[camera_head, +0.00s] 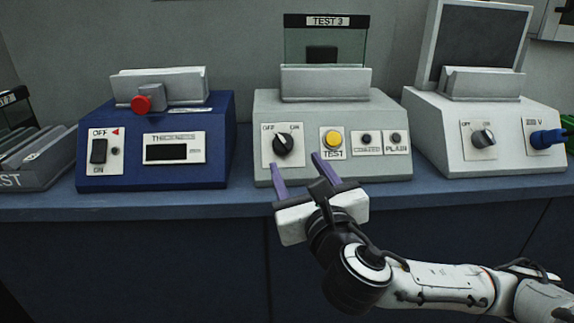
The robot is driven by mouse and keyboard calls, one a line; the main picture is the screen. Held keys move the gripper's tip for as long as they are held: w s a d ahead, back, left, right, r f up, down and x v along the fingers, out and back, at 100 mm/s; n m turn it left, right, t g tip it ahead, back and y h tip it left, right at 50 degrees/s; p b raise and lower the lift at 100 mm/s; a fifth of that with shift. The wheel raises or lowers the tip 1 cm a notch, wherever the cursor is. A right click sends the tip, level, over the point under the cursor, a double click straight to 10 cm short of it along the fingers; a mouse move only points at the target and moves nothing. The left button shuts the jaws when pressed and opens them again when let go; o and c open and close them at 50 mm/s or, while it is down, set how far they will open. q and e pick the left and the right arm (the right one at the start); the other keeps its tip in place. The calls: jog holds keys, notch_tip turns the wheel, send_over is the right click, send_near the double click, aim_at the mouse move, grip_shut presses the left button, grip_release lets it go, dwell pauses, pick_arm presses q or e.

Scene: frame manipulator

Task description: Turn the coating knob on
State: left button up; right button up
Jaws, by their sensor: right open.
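A black rotary knob (283,146) sits on a white plate marked OFF and ON on the front of the grey middle device (350,108). A grey rotary knob (485,138) sits on an OFF-marked plate on the white right device (428,120). No readable label says which is the coating knob. My right gripper (299,170) is open and empty, its purple fingers spread just below and in front of the black knob. I cannot tell whether a finger touches the device. My left gripper is not in view.
The middle device also has a yellow TEST button (333,140) and two small black buttons. A blue device (215,130) with a red knob (141,104) stands left. The bench edge (120,208) runs below the devices.

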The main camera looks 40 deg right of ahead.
aim_at(286, 148)
jog(key=b+x, duration=0.1)
jog(key=x, duration=0.7)
jog(key=shift+w+b, duration=0.15)
jog(key=shift+b, duration=0.15)
jog(key=shift+c, duration=0.3)
jog(key=c, duration=1)
